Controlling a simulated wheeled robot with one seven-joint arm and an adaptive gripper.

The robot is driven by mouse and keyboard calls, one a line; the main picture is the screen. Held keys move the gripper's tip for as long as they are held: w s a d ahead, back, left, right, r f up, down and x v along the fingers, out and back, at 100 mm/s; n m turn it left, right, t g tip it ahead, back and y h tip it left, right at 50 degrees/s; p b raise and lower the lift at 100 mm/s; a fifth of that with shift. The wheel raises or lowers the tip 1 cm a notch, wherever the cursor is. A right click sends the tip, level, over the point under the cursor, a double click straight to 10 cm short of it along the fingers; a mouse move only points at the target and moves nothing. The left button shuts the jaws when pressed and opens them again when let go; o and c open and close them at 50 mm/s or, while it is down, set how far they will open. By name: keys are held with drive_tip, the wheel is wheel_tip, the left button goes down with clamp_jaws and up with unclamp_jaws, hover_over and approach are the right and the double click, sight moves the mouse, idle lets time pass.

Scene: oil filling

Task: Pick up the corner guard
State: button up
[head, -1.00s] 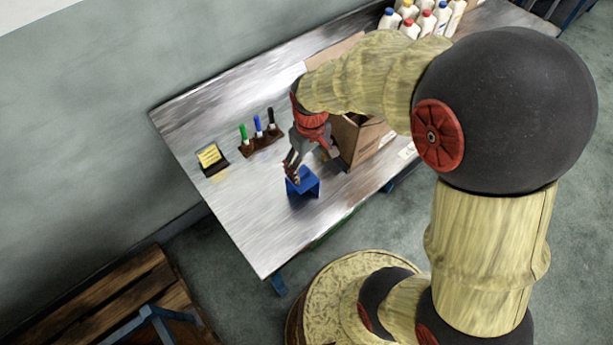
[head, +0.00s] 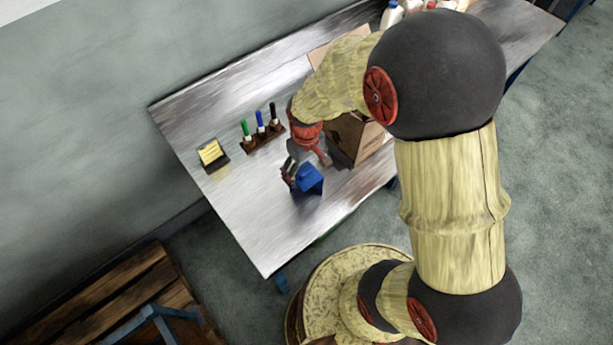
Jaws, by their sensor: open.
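The blue corner guard (head: 310,180) is near the front middle of the metal table. My gripper (head: 289,181) is low over the table at the guard's left side, with a finger close against it. The fingers are open. Part of the guard is hidden by the gripper, and I cannot tell whether the fingers touch it.
An open cardboard box (head: 357,140) stands just right of my gripper. A rack of markers (head: 264,140) and a yellow note pad (head: 212,154) lie behind and to the left. White bottles (head: 391,14) stand at the back right. The table's front left is clear.

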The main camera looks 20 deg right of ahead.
drive_tip(key=shift+c, duration=1.2)
drive_tip(key=c, duration=0.8)
